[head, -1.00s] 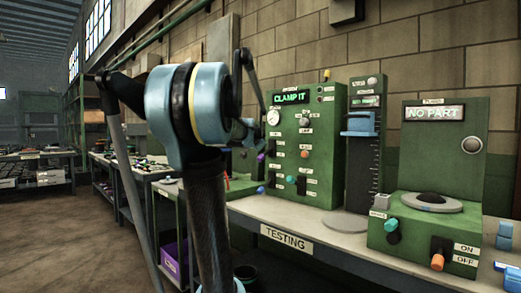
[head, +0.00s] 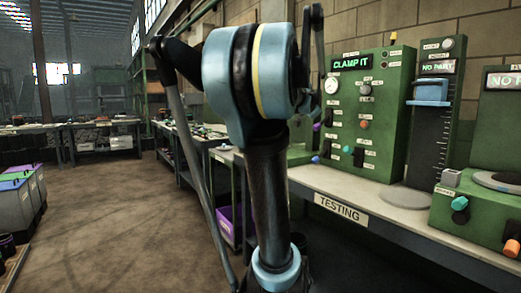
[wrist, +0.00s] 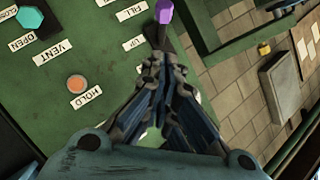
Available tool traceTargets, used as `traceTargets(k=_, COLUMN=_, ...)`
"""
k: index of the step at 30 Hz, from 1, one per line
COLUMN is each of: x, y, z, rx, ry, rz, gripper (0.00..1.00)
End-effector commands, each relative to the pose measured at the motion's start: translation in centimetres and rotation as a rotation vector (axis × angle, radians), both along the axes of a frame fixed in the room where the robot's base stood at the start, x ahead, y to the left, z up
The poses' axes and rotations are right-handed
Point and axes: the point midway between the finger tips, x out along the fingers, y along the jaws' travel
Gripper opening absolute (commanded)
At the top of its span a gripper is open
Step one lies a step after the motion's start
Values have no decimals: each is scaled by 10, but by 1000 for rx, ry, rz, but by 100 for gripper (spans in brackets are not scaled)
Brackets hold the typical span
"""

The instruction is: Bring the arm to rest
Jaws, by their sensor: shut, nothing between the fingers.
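My arm (head: 262,190) rises in the middle of the head view, with its big blue and black joint near the top. It stands in front of part of the test bench. My gripper (wrist: 162,65) shows in the wrist view. Its dark blue fingers are together and nothing is held between them. In that picture the fingers lie over the edge of a green panel (wrist: 110,90) with labelled controls, including a purple knob (wrist: 164,12) beyond the fingertips. I cannot tell the gap to the panel. The gripper cannot be made out clearly in the head view.
The testing bench (head: 380,212) runs along the right, with a green "CLAMP IT" panel (head: 375,100), a gauge tower (head: 432,120) and a green box (head: 470,215) cut by the edge. Grey bins (head: 28,205) stand at the left. Open floor (head: 120,220) lies between.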

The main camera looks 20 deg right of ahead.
Motion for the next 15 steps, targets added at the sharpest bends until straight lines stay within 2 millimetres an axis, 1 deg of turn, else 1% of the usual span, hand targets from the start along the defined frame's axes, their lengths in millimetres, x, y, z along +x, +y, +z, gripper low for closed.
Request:
traceTargets(k=2, x=-1, y=2, z=-3, rx=0, ry=8, rz=3, gripper=0)
traceTargets(k=5, x=-8, y=15, z=-19, rx=-3, ry=57, rz=13, gripper=0)
traceTargets(k=8, x=-23, y=42, z=-52, rx=-9, ry=160, rz=45, gripper=0)
traceTargets(k=9, x=-31, y=55, z=-69, rx=-11, ry=213, rz=65, gripper=0)
traceTargets(k=11, x=-45, y=76, z=-96, rx=-15, ry=299, rz=102, gripper=0)
traceTargets(k=12, x=-55, y=91, z=-115, rx=-19, ry=357, rz=130, gripper=0)
traceTargets(k=14, x=-70, y=111, z=-142, rx=-25, ry=443, rz=178, gripper=0)
traceTargets(k=15, x=-81, y=125, z=-159, rx=-28, ry=499, rz=213, gripper=0)
